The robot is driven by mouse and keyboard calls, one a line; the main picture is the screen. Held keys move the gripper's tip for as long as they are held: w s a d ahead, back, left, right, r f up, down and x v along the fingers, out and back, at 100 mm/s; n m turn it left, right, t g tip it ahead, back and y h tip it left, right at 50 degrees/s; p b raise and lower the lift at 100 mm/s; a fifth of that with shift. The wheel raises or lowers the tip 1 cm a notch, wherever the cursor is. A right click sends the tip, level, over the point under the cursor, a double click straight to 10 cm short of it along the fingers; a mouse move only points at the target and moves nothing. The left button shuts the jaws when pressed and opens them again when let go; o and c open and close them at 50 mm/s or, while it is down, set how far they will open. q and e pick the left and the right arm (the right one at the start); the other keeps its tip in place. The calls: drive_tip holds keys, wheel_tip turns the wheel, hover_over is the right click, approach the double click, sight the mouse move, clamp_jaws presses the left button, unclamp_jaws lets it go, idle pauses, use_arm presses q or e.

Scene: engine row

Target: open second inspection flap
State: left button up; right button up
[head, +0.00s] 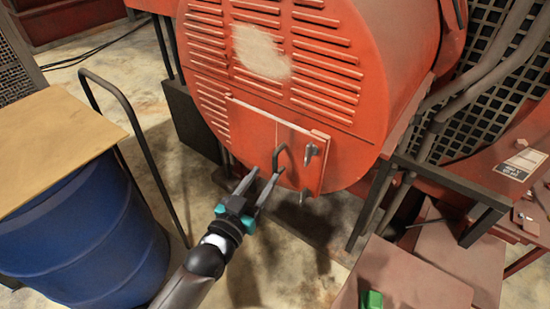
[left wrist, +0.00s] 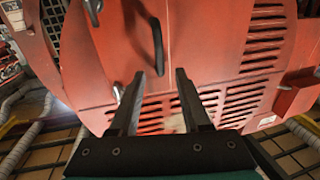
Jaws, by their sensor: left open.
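The inspection flap (head: 252,134) is a red rectangular panel low on the round face of a red, louvred engine housing (head: 212,70). It looks flat against the face. A black curved handle (head: 279,156) stands out from it, with a small grey latch (head: 309,153) to its right. My left gripper (head: 265,172) is open, its two dark fingers pointing at the handle from below. In the left wrist view, the handle (left wrist: 157,45) lies just beyond the open fingertips (left wrist: 160,74), roughly in line with the gap. Contact cannot be told. My right gripper is out of view.
A blue drum (head: 85,240) with a tan board (head: 55,145) on top stands at the left, beside a dark bent rail (head: 145,150). Reddish boxes (head: 415,275) and a metal frame (head: 440,190) fill the right. Bare floor shows below the housing.

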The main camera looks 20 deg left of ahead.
sight(274, 162)
use_arm(q)
drive_tip(key=shift+w+d, duration=0.2)
drive_tip(key=shift+w, duration=0.95)
drive_tip(key=shift+w+d, duration=0.15)
drive_tip(key=shift+w, duration=1)
drive_tip(key=shift+w+d, duration=0.2)
drive_tip(key=shift+w, duration=0.95)
clamp_jaws()
